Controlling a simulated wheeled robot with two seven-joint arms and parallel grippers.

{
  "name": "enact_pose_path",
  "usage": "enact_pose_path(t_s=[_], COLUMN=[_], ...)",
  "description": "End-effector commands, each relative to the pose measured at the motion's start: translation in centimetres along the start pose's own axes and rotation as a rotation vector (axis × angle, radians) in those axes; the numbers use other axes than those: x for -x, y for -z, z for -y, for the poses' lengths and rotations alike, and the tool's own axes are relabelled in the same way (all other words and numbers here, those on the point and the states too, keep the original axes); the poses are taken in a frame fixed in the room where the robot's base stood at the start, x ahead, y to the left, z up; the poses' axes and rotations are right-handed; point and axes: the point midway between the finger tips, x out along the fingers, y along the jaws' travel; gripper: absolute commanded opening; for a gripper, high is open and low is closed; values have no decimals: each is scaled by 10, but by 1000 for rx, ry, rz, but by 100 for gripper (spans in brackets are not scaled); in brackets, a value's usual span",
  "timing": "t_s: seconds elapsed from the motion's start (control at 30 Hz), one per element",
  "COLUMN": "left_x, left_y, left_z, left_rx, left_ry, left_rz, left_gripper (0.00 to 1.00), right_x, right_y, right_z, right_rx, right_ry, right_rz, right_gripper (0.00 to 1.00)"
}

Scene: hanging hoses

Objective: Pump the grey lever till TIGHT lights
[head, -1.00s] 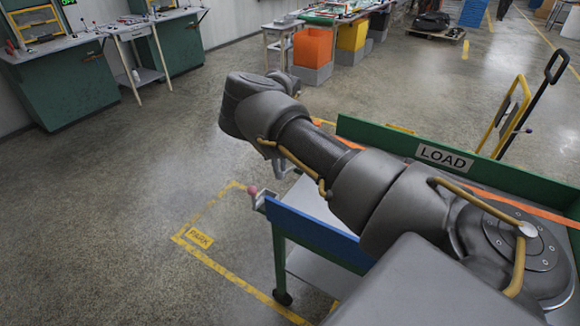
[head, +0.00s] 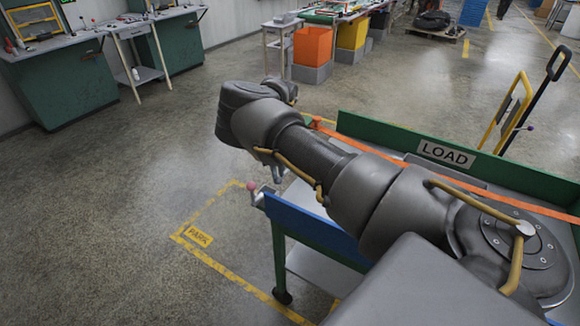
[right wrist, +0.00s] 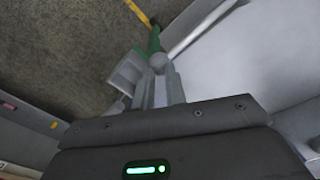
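My right gripper (head: 278,173) is largely hidden under my right wrist in the head view, beyond the left end of the cart. In the right wrist view its two narrow fingers (right wrist: 159,80) stand close together around a grey part with a rounded end, apparently the grey lever (right wrist: 158,62). An orange strap (head: 400,162) runs across the cart (head: 315,226) in front of the LOAD sign (head: 446,153). No TIGHT lamp can be read. My left gripper is not in view.
Yellow floor lines and a PARK mark (head: 198,236) lie left of the cart. The floor there is clear. Benches and an orange bin (head: 312,46) stand farther back.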

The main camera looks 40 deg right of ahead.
Motion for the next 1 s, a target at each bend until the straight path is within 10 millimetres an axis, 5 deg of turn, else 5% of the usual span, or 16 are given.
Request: enact_pose_path(t_s=[0.7,1.0], left_x=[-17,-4], left_y=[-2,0], left_z=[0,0], left_rx=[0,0], left_ry=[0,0], left_rz=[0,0], left_gripper=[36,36], right_x=[-23,-5], right_y=[0,-1], right_z=[-2,-1], right_rx=[0,0], right_ry=[-1,-1], right_rz=[-1,1], right_gripper=[13,13])
